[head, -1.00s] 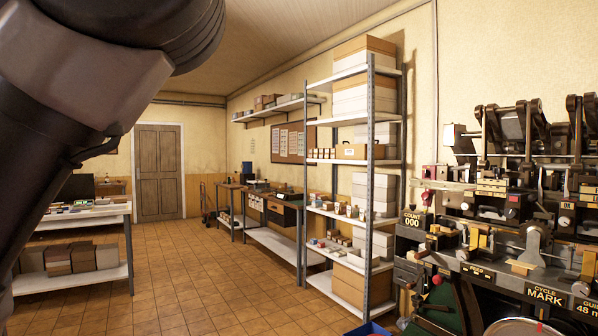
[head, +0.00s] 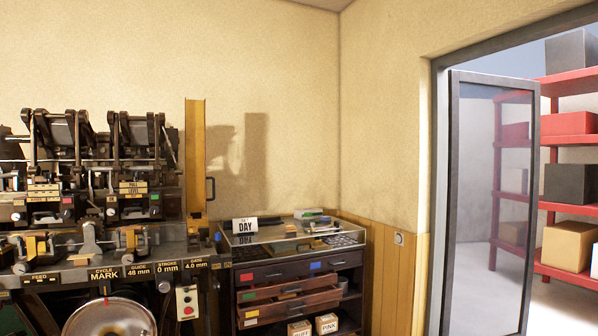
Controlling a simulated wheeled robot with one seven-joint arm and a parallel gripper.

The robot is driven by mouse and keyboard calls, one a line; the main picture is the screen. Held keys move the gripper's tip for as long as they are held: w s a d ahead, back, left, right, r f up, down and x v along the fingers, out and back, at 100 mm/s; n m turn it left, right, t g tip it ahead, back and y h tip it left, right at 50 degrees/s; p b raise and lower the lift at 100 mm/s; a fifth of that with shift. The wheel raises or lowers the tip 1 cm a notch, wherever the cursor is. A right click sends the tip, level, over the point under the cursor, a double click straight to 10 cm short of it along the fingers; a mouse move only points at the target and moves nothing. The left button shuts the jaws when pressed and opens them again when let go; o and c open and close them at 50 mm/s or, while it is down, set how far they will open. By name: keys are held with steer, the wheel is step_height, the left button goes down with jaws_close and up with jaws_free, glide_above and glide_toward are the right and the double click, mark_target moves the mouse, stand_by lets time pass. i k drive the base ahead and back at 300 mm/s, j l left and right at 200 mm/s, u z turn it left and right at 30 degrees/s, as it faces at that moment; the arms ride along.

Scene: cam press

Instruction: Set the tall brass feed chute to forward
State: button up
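The tall brass feed chute (head: 195,150) stands upright at the right end of the cam press (head: 95,245), against the pale wall. It is a narrow brass-yellow channel with a dark handle on its right side, near its lower half. I cannot tell from this view which position it is set to. The press carries label plates such as FEED, CYCLE MARK, STROKE and GATE along its front. My gripper is not in view.
A dark drawer cabinet (head: 290,285) with a glass-topped case and a DAY sign (head: 245,225) stands right of the press. Two of its drawers are partly pulled out. A glass door (head: 490,200) stands open at the right, with red shelves (head: 545,150) beyond.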

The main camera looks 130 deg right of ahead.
mark_target(196, 201)
steer(key=k+l+z, duration=0.15)
steer(key=z, duration=0.25)
steer(key=k+l+z, duration=0.25)
steer(key=z, duration=0.15)
steer(key=k+l+z, duration=0.2)
steer(key=z, duration=0.25)
steer(key=k+l+z, duration=0.1)
steer(key=l+z, duration=0.85)
steer(key=l, duration=0.95)
steer(key=l+z, duration=0.2)
steer(key=l, duration=0.9)
steer(key=l+z, duration=0.15)
steer(key=l, duration=0.95)
steer(key=i+l+z, duration=0.25)
steer(key=i, duration=0.25)
